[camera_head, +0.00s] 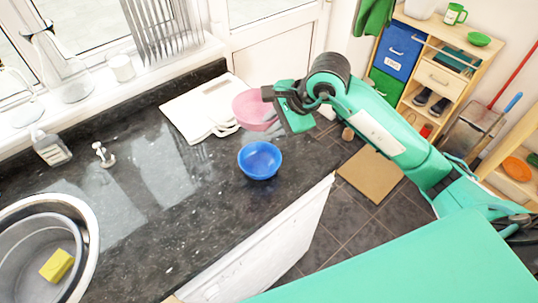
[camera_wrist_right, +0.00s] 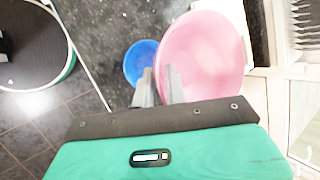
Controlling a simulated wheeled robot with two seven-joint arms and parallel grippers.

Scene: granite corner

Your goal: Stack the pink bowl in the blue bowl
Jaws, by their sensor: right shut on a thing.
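The pink bowl (camera_head: 252,110) is held by its right side in my right gripper (camera_head: 272,98), above the dark granite worktop. It is large in the right wrist view (camera_wrist_right: 205,58), with the gripper fingers (camera_wrist_right: 160,85) closed at its near rim. The blue bowl (camera_head: 259,160) stands on the worktop, empty, below and slightly right of the pink bowl in the head view. It also shows beyond the fingers in the wrist view (camera_wrist_right: 138,60), apart from the pink bowl. My left gripper is not in view.
A sink (camera_head: 90,235) with a yellow sponge (camera_head: 56,265) is at the lower left. A soap bottle (camera_head: 50,148) stands by the wall. The worktop left of the blue bowl is clear.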

